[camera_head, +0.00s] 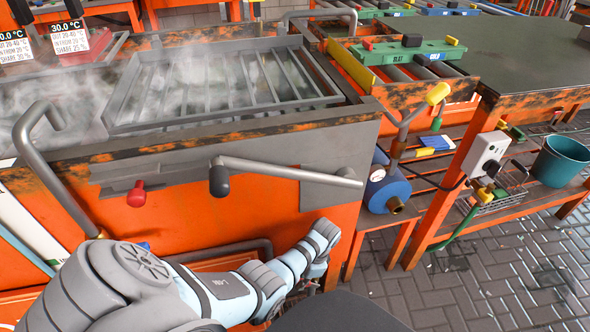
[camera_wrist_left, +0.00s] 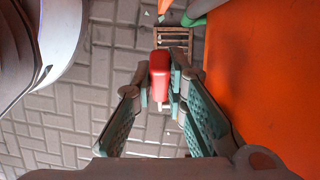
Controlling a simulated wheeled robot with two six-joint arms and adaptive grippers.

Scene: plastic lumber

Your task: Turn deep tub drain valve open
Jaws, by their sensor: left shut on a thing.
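The deep tub (camera_head: 330,206) is an orange steel tank with steam over its water and a metal rack (camera_head: 230,85) in its opening. My left arm reaches low along its front. My left gripper (camera_head: 318,270) is by the lower right of the front wall, its fingertips mostly hidden in the head view. In the left wrist view the left gripper (camera_wrist_left: 154,92) is shut on a red valve handle (camera_wrist_left: 160,75), which sits between the fingers beside the orange wall. The handle is hidden in the head view. My right gripper is out of view.
A long grey lever (camera_head: 285,172) and a red knob (camera_head: 137,194) are on the tub front. A floor grate (camera_wrist_left: 174,41) lies below the handle. A blue cylinder (camera_head: 388,190) and a teal bucket (camera_head: 560,160) stand on the lower shelf at right.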

